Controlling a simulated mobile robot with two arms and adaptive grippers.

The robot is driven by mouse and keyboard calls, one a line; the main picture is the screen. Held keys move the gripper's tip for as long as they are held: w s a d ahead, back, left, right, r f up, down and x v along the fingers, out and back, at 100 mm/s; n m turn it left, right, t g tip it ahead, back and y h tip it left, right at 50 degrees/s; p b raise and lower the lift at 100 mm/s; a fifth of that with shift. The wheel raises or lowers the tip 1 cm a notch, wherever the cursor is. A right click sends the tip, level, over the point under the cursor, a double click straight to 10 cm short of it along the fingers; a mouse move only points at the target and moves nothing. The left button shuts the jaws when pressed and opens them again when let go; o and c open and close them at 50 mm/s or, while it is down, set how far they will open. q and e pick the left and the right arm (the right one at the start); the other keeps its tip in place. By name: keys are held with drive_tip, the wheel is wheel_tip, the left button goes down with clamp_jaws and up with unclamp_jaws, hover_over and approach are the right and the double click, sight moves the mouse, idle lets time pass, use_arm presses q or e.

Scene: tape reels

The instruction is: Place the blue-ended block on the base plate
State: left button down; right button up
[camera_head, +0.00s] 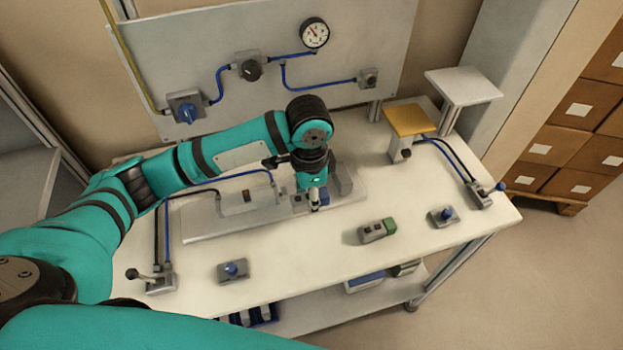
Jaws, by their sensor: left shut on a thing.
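The base plate (215,227) is a long pale grey slab lying across the middle of the table. My left gripper (315,205) points down over the right part of the plate. It is shut on the blue-ended block (299,203), which is partly hidden by the fingers. The block is low over the plate or touching it; I cannot tell which. A darker grey block (341,180) stands on the plate just right of the gripper. My right gripper is not in view.
A green-ended block (377,231) lies on the table in front of the plate. Blue-knobbed boxes (232,271) and (443,216) stand near the front edge. A lever box (160,283) is at left. A yellow-topped stand (407,121) is at back right. A gauge panel (315,33) stands behind.

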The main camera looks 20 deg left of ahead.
use_arm(q)
drive_tip(key=w, duration=0.2)
drive_tip(key=w+a, duration=0.1)
drive_tip(key=w, duration=0.1)
drive_tip(key=shift+w+f+p, duration=0.2)
drive_tip(key=shift+w+p, duration=0.15)
drive_tip(key=shift+w+a+f, duration=0.15)
drive_tip(key=shift+w+a, duration=0.1)
drive_tip(key=shift+w, duration=0.6)
drive_tip(key=shift+f, duration=0.2)
drive_tip(key=shift+f+p, duration=0.75)
drive_tip(key=shift+f, duration=0.85)
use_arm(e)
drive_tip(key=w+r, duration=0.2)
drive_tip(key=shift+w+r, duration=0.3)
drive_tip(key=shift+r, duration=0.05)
use_arm(q)
drive_tip(key=c, duration=1.3)
unclamp_jaws()
drive_tip(key=shift+f, duration=0.15)
drive_tip(key=shift+c, duration=0.2)
drive_tip(key=o, duration=0.4)
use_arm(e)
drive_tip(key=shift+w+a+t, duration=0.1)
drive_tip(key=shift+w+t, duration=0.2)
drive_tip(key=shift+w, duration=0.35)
